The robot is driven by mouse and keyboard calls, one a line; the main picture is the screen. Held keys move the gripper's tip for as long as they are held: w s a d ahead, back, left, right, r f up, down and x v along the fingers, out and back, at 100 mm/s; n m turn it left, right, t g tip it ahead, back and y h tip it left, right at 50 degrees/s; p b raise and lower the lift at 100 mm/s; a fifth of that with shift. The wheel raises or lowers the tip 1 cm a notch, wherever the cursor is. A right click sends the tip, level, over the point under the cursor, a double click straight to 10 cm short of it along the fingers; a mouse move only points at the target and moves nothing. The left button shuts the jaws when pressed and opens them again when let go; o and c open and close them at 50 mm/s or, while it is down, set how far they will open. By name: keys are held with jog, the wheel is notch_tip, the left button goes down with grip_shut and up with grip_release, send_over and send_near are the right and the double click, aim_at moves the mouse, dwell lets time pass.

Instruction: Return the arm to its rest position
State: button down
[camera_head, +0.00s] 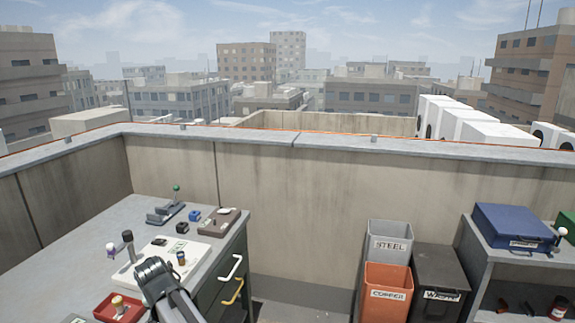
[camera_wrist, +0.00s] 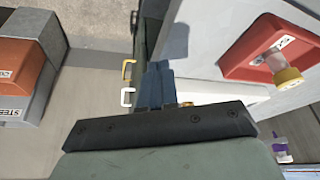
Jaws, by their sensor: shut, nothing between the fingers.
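My arm (camera_head: 162,283) rises from the bottom edge of the head view, folded, over the near part of the grey workbench (camera_head: 130,213). In the wrist view the two bluish fingers of my gripper (camera_wrist: 160,70) are together with nothing between them. They point past the edge of the bench, near the drawer fronts. Nothing is held. In the head view the fingertips cannot be made out apart from the arm.
A red tray (camera_head: 119,308) with a brass-coloured piece, a white board (camera_head: 150,250) and small parts lie on the bench. White (camera_head: 231,268) and yellow (camera_head: 234,291) drawer handles stick out.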

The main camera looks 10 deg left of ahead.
jog(key=w+d+f+m+g+h, duration=0.1)
jog(key=w+d+f, duration=0.2)
jog(key=d+f, duration=0.65)
jog(key=w+d+f+g+h, duration=0.1)
jog(key=w+d+f, duration=0.2)
jog(key=d+f, duration=0.65)
jog(key=s+d+f+m+g+h, duration=0.1)
jog(key=s+d+f, duration=0.1)
jog(key=d+f, duration=0.65)
jog(key=s+d+f+g+h, duration=0.15)
jog(key=d+f, duration=0.35)
jog(key=d, duration=0.7)
jog(key=s+d+f+m+g, duration=0.1)
jog(key=s+d+f+g, duration=0.1)
jog(key=s+d+f, duration=0.5)
jog(key=s+d+f+m+g, duration=0.15)
jog(key=s+d, duration=0.25)
jog(key=d, duration=0.5)
jog(key=s+d+f+g+y, duration=0.1)
jog(key=s+d, duration=0.3)
jog(key=s, duration=0.4)
jog(key=s+d+f+g+y, duration=0.1)
jog(key=s+d+f, duration=0.3)
jog(key=s, duration=0.5)
jog(key=shift+s+d+m+g, duration=0.15)
jog(key=shift+d+m+g, duration=0.2)
jog(key=shift+g, duration=0.05)
